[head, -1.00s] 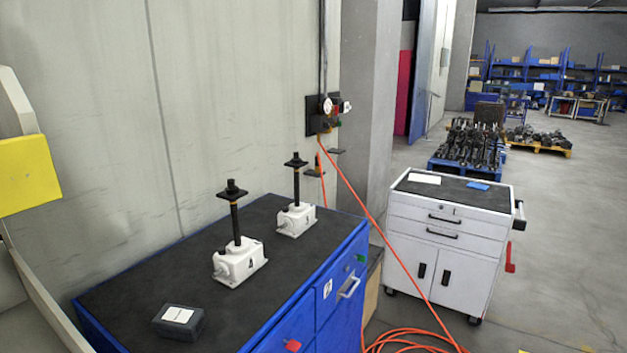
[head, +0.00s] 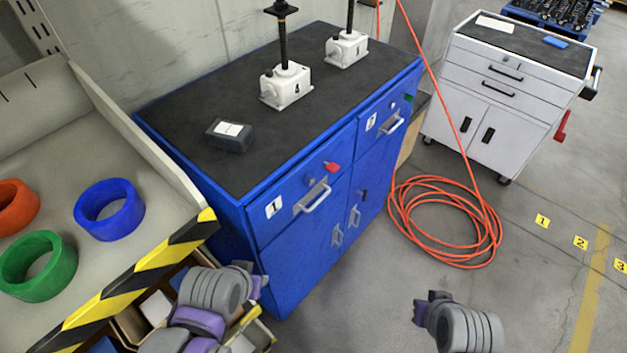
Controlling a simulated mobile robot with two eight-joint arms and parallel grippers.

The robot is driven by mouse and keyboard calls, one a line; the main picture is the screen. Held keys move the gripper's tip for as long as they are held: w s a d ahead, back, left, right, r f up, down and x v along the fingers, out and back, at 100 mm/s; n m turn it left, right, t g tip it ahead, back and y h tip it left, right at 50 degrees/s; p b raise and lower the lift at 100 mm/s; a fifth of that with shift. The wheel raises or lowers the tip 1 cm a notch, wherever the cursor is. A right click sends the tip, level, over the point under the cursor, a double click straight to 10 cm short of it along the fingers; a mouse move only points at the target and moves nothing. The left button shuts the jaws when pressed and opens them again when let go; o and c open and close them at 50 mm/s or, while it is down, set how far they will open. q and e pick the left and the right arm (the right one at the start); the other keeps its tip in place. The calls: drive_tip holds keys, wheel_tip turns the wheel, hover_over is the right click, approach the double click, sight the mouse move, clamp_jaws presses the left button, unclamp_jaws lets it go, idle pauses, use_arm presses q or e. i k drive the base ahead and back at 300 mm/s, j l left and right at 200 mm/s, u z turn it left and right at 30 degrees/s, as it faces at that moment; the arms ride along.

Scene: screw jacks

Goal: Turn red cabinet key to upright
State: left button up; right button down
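The blue cabinet (head: 330,205) stands ahead of me with a dark top. The red key (head: 332,167) sits on its front, at the upper right of the drawer labelled 1, above a silver handle (head: 313,198). The key looks tilted; its exact angle is too small to tell. My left gripper (head: 257,282) is low in front of the cabinet's left side, below and left of the key, apart from it. My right gripper (head: 421,305) is low over the floor, below and right of the key. Neither touches the key. Whether their fingers are open is unclear.
A green key (head: 409,98) sits on the cabinet's right drawer. White screw jacks (head: 287,87) and a dark box (head: 229,135) stand on top. A striped-edge tray (head: 130,280) with rings is at left. An orange hose (head: 445,225) coils on the floor. A white cart (head: 505,95) stands right.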

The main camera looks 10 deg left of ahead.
sight(332, 167)
drive_tip(key=i+l+u, duration=0.1)
drive_tip(key=l+u, duration=0.65)
drive_tip(key=l, duration=0.1)
